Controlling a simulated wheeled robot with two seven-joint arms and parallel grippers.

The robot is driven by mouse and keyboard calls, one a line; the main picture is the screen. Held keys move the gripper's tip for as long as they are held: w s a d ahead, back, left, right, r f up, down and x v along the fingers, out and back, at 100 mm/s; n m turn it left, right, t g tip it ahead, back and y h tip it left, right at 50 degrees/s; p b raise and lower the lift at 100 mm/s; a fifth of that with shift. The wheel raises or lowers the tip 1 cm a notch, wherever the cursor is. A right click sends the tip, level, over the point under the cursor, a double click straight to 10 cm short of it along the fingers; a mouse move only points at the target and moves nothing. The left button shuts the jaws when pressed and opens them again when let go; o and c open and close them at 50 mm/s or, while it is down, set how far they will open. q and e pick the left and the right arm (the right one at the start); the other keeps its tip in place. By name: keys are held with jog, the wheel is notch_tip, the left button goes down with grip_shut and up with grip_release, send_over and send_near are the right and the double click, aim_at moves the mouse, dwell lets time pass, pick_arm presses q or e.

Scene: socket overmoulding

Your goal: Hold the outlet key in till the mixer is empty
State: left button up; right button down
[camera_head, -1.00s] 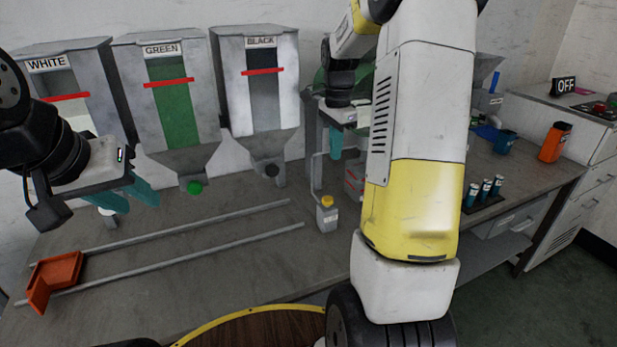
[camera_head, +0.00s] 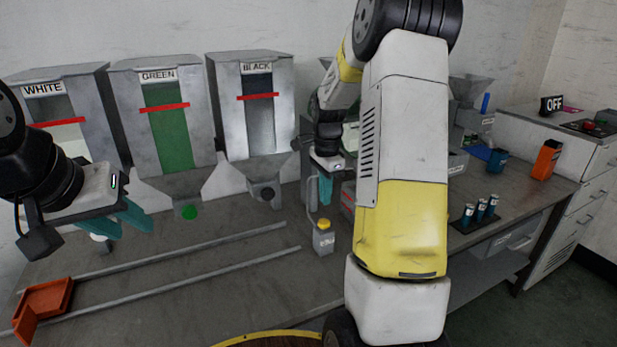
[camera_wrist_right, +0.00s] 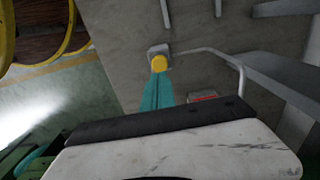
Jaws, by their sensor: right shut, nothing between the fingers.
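A small grey box with a yellow key (camera_head: 323,224) on top stands on the bench, a thin pipe rising beside it. My right gripper (camera_head: 325,203) is shut and empty, with its teal fingers pointing down just above the yellow key. In the right wrist view the fingertips (camera_wrist_right: 158,75) line up with the yellow key (camera_wrist_right: 159,63); I cannot tell whether they touch. My left gripper (camera_head: 136,233) is open and empty over the left of the bench, in front of the white and green hoppers. I cannot make out the mixer; my right arm covers much of that area.
White (camera_head: 88,135), green (camera_head: 200,150) and black (camera_head: 225,115) hoppers stand along the wall. Two rails (camera_head: 190,278) lead to an orange tray (camera_head: 45,297). Blue vials (camera_head: 481,210), a blue cup (camera_head: 497,162) and an orange container (camera_head: 547,158) are at right.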

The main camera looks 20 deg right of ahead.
aim_at(324, 221)
notch_tip(324, 221, down, 6)
jog(key=shift+f, duration=0.2)
dwell(0.3)
